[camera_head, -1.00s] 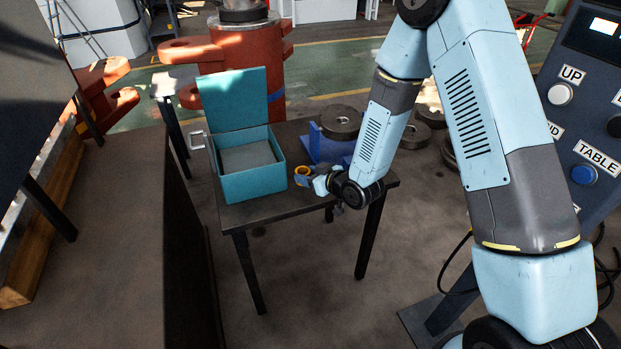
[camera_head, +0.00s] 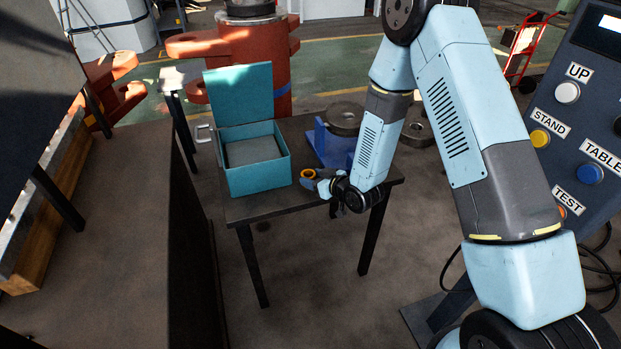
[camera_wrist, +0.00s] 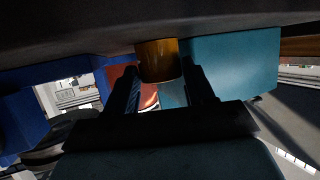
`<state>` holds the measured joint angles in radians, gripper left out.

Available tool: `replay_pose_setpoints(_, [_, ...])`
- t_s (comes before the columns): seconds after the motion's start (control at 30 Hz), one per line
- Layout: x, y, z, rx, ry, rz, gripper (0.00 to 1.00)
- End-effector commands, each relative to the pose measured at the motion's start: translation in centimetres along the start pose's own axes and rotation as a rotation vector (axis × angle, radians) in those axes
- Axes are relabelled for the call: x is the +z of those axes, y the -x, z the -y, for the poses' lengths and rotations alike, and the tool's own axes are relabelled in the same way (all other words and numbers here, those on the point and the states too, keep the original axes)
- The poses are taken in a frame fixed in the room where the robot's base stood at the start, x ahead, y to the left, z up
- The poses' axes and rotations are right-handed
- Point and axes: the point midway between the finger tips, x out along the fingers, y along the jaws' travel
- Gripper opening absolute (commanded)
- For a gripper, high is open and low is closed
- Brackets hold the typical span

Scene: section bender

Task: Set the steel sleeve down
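The sleeve (camera_head: 306,174) shows as a small orange-gold ring on the dark table (camera_head: 262,207), just right of the teal box. In the wrist view the sleeve (camera_wrist: 158,61) is a short orange-brown cylinder meeting the dark tabletop at the top of the picture, so it appears to stand on the table. My gripper (camera_head: 321,182) is low over the table, right beside it. In the wrist view the two dark fingers of my gripper (camera_wrist: 163,72) flank the sleeve. A thin gap seems to show on its right side; shadow hides whether the fingers touch it.
The open teal box (camera_head: 258,178) with its lid up stands left of the sleeve. A blue stand (camera_head: 330,148) with a heavy grey ring (camera_head: 344,117) is behind my gripper. A control panel (camera_head: 585,130) with labelled buttons is at the right. The table's front strip is clear.

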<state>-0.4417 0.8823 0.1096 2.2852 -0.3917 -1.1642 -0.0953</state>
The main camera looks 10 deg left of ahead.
Motion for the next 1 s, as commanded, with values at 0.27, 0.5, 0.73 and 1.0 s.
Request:
replay_pose_setpoints(0.27, [0.0,0.0,0.0,0.0,0.0,0.0,0.74])
replay_pose_setpoints(0.5, [-0.2,0.1,0.1,-0.001,0.001,0.0,0.74])
replay_pose_setpoints(0.73, [-0.2,2.9,0.0,-0.001,0.0,0.001,0.74])
replay_pose_setpoints(1.0, [-0.2,8.2,0.0,0.0,0.0,0.0,0.74])
